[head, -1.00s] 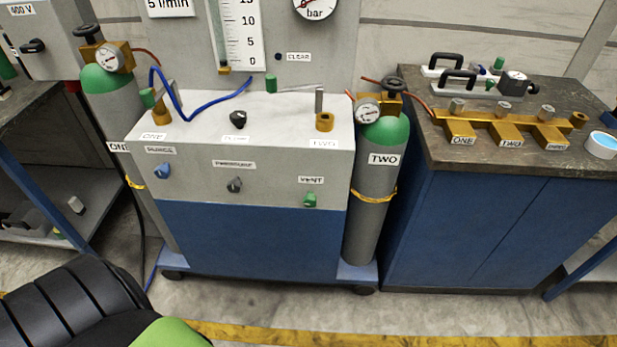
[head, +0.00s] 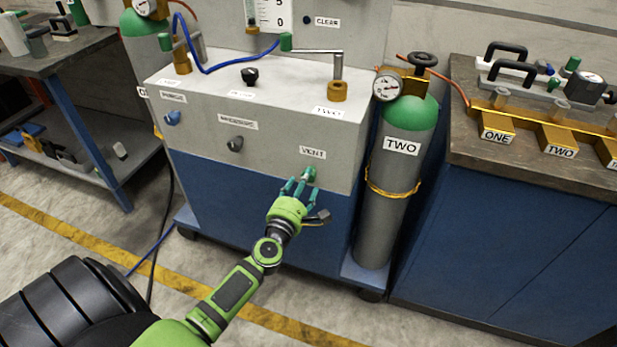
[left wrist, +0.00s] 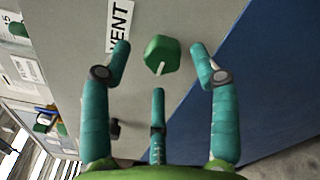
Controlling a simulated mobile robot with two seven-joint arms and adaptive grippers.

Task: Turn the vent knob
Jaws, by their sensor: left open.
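The vent knob (head: 308,174) is a small green knob on the front panel of the grey cabinet, just below the VENT label (head: 312,152). In the left wrist view the knob (left wrist: 162,55) is a green faceted knob with a white pointer line, beside its label (left wrist: 120,24). My left gripper (head: 298,186) is open in front of the panel, its teal fingers close to the knob. In the left wrist view its fingers (left wrist: 160,75) stand spread around the knob, with gaps visible between them and it. My right gripper is not in view.
Gas cylinder TWO (head: 402,150) stands right of the cabinet. A workbench (head: 500,240) is at the right. The floor in front is clear.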

